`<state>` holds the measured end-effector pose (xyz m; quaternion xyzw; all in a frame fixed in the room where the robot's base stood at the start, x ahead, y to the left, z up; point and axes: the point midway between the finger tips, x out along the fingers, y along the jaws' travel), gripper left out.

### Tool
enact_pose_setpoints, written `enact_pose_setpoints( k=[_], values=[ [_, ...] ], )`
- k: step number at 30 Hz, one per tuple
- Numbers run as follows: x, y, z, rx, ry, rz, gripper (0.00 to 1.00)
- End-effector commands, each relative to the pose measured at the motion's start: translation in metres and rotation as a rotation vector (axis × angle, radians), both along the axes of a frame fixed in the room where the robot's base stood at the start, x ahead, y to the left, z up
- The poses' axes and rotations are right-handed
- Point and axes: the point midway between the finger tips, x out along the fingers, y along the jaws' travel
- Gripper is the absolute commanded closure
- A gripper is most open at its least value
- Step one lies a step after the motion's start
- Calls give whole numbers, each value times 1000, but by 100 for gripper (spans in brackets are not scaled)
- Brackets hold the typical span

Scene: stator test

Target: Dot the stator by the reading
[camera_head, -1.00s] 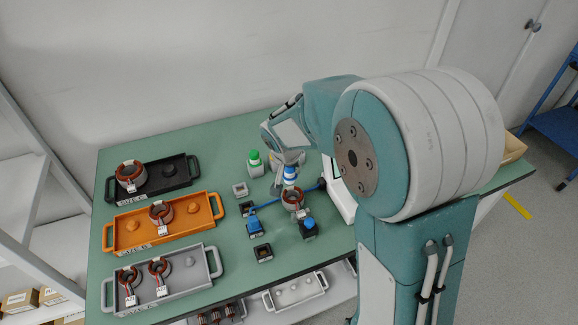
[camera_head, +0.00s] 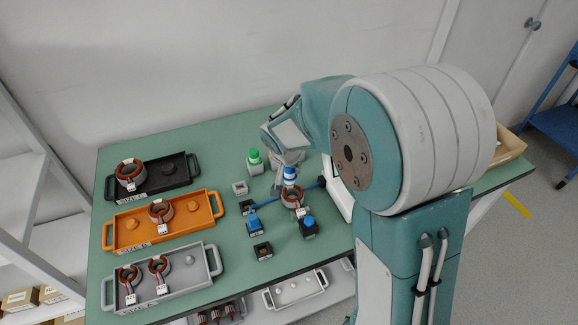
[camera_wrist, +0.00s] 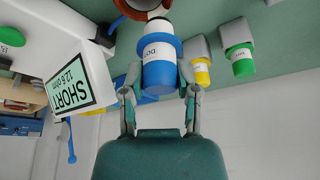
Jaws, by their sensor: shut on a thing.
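My gripper (camera_wrist: 158,92) is shut on the blue dotting bottle (camera_wrist: 161,68), whose white end points toward a stator. That stator is a copper ring (camera_head: 298,195) on the table; its edge shows at the top of the wrist view (camera_wrist: 138,8). The bottle also shows in the head view (camera_head: 289,174), just above or behind the ring; I cannot tell if it touches. The tester screen (camera_wrist: 78,85) reads SHORT, 12.6 ohm. A yellow bottle (camera_wrist: 202,72) and a green bottle (camera_wrist: 242,63) stand in grey holders; the green one shows in the head view (camera_head: 254,158).
A black tray (camera_head: 182,182), an orange tray (camera_head: 190,228) and a grey tray (camera_head: 195,276) on the left hold other stators. Small blocks with blue tops (camera_head: 308,224) and a dark block (camera_head: 263,251) sit in front of the stator. Bare green table lies between.

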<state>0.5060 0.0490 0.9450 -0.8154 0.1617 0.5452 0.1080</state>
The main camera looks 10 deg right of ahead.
Motion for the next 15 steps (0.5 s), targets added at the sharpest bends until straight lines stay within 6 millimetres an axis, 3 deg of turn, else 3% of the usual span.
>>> enact_pose_setpoints(
  k=[15],
  values=[
    [0, 0, 3, -1, 0, -1, 100]
  ],
)
